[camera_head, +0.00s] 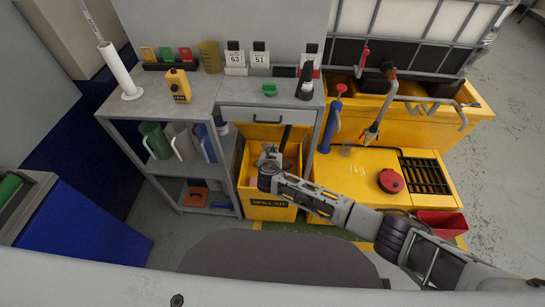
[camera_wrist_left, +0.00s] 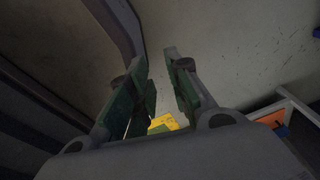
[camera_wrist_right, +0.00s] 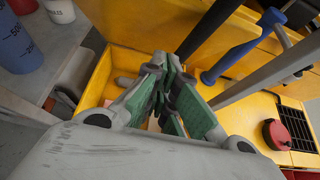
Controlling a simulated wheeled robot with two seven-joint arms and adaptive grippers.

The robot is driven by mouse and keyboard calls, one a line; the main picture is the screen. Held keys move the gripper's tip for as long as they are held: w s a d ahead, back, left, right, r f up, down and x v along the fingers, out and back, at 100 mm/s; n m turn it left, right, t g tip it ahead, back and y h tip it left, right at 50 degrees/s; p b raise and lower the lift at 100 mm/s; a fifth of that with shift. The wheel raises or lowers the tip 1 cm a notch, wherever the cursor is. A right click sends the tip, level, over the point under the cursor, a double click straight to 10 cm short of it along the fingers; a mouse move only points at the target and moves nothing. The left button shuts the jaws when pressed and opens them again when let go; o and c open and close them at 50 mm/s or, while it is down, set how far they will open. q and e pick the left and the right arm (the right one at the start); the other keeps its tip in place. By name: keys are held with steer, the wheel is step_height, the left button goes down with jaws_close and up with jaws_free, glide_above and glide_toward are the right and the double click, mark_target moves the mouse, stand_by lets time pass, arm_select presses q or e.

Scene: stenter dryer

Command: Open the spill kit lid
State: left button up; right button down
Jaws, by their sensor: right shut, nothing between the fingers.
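The yellow spill kit box (camera_head: 268,203) stands on the floor under the grey bench's drawer, its label facing me. Its top looks open: the inside shows in the head view, and the yellow wall (camera_wrist_right: 97,82) and pale contents show in the right wrist view. A yellow panel (camera_head: 262,131) rises at its back and looks like the raised lid. My right gripper (camera_head: 270,153) is over the box opening, its fingers (camera_wrist_right: 165,70) shut and empty. My left gripper (camera_wrist_left: 156,62) shows only in its wrist view, fingers apart and empty, over the floor.
The grey bench (camera_head: 190,100) carries jugs and bottles on its shelves, left of the box. A yellow containment pallet (camera_head: 350,170) with a blue hand pump (camera_head: 331,125) and red cap (camera_head: 391,180) stands close on the right. The drawer (camera_head: 262,117) overhangs the box's back.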

steer(key=shift+s, duration=1.45)
arm_select(q)
steer(key=shift+c, duration=0.2)
